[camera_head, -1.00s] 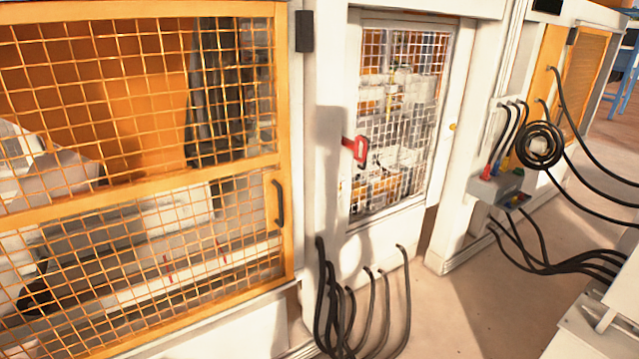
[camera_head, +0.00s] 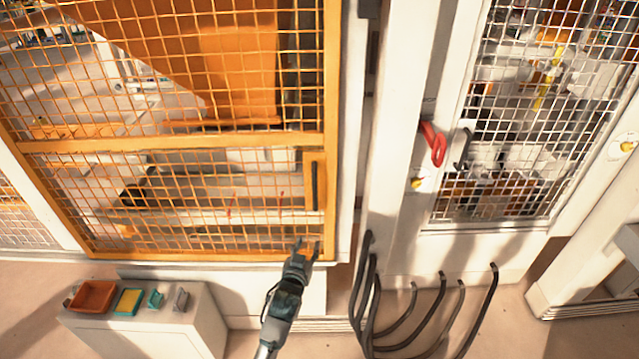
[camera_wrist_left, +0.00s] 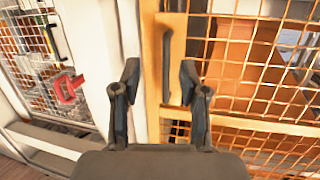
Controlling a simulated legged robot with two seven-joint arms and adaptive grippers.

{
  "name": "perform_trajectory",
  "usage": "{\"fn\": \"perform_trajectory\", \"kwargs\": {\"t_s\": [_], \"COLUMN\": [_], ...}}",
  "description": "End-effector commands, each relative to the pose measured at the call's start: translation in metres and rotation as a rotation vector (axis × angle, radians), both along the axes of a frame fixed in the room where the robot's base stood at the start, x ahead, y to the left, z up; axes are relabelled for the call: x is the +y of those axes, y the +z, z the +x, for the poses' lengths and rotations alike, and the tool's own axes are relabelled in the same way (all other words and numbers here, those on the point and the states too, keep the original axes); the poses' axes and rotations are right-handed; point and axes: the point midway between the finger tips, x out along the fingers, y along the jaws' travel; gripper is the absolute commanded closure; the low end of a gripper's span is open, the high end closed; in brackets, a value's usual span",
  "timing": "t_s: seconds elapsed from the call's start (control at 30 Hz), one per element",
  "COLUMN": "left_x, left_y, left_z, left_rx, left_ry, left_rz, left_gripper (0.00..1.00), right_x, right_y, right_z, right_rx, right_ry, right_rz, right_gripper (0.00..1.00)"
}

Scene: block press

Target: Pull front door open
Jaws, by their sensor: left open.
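An orange-framed mesh door (camera_head: 172,143) fills the left of the head view and looks shut. Its dark vertical handle (camera_head: 315,186) sits on an orange plate near the door's right edge. My left gripper (camera_head: 306,250) is open and empty, just below the handle in the head view. In the left wrist view the open fingers (camera_wrist_left: 160,84) point toward the orange frame, and the handle (camera_wrist_left: 166,68) shows between the fingertips, beyond them. I see no contact with it. My right gripper is not in view.
A white-framed mesh door (camera_head: 512,130) with a red handle (camera_head: 433,144) stands to the right. Black cables (camera_head: 372,300) rise from the floor between the doors.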

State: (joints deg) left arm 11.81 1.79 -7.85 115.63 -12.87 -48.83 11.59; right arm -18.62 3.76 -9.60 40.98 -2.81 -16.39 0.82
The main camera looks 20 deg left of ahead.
Motion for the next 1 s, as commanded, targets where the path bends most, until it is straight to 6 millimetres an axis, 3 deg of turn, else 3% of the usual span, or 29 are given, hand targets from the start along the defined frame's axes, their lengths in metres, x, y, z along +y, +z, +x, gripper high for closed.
{"fn": "perform_trajectory", "kwargs": {"t_s": [0.03, 0.1, 0.23, 0.47, 0.8, 1.0], "left_x": [0.001, 0.002, 0.001, -0.002, 0.006, 0.01], "left_y": [0.042, 0.079, 0.113, 0.118, 0.118, 0.116], "left_z": [0.0, -0.003, -0.005, 0.025, 0.106, 0.143], "left_rx": [-0.063, -0.126, -0.184, -0.19, -0.19, -0.189], "left_ry": [0.009, 0.021, 0.032, 0.032, 0.032, 0.032], "left_rz": [-0.01, -0.021, -0.03, -0.026, -0.025, -0.027], "left_gripper": [0.57, 0.57, 0.57, 0.57, 0.57, 0.57], "right_x": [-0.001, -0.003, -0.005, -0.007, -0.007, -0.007], "right_y": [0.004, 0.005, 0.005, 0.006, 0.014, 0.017], "right_z": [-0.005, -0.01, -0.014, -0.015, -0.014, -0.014], "right_rx": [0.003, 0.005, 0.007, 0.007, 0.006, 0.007], "right_ry": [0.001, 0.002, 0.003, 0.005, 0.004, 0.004], "right_rz": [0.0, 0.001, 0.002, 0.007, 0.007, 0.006], "right_gripper": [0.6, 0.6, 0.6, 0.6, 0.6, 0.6]}}
